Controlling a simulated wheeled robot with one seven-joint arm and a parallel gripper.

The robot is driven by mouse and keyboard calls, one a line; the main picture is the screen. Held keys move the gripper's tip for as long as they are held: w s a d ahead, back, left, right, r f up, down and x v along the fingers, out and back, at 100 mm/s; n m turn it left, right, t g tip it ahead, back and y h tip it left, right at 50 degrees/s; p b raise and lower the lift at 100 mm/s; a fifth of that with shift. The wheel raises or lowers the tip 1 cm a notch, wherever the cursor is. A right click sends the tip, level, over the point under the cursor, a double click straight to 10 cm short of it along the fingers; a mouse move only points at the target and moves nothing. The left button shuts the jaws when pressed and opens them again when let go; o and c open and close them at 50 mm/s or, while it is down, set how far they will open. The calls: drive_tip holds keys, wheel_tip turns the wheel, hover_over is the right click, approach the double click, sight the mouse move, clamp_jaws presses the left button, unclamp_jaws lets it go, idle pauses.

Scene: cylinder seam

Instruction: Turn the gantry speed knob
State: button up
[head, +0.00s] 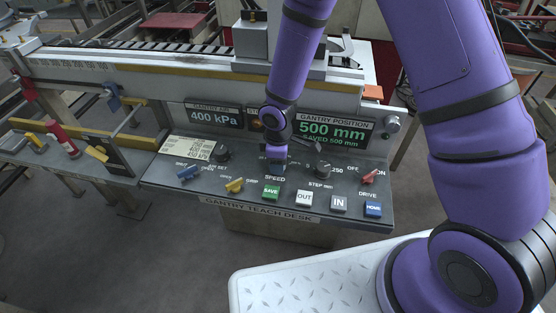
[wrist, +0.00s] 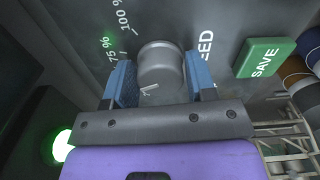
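The gantry speed knob (wrist: 162,66) is a grey round knob on the dark desk panel, beside the partly hidden word SPEED and the 75 % and 100 % marks. A pale mark shows at its lower edge in the wrist view. My gripper (wrist: 160,82) has its two blue fingers on opposite sides of the knob. I see no clear gap at either side, so it looks shut on the knob. In the head view my gripper (head: 277,154) reaches down to the panel above the SPEED label and hides the knob.
The gantry teach desk (head: 262,208) also bears a green SAVE button (head: 271,192), an OUT button (head: 304,198), an IN button (head: 339,204), a blue HOME button (head: 373,209) and the STEP knob (head: 322,169). The gantry position display (head: 332,131) stands behind, reading 500 mm.

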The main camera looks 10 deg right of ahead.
drive_tip(key=o, duration=0.3)
drive_tip(key=shift+r, duration=0.15)
wheel_tip(320, 180, up, 10)
drive_tip(key=shift+r, duration=0.25)
idle(0.6)
drive_tip(key=s+d+r+m+t+h, duration=0.1)
drive_tip(key=s+d+r+m, duration=0.25)
drive_tip(key=d+r, duration=0.45)
drive_tip(key=s+d+r+m+t, duration=0.2)
drive_tip(key=d+r+m, duration=0.2)
drive_tip(key=r, duration=0.8)
drive_tip(key=s+d+r+m+t, duration=0.1)
drive_tip(key=s+d+r+m, duration=0.2)
drive_tip(key=s, duration=0.5)
drive_tip(key=s+d+r+m+t+y, duration=0.1)
drive_tip(key=s+d+r+m, duration=0.3)
drive_tip(key=s+r, duration=0.4)
drive_tip(key=shift+s+d, duration=0.15)
drive_tip(key=shift+d, duration=0.25)
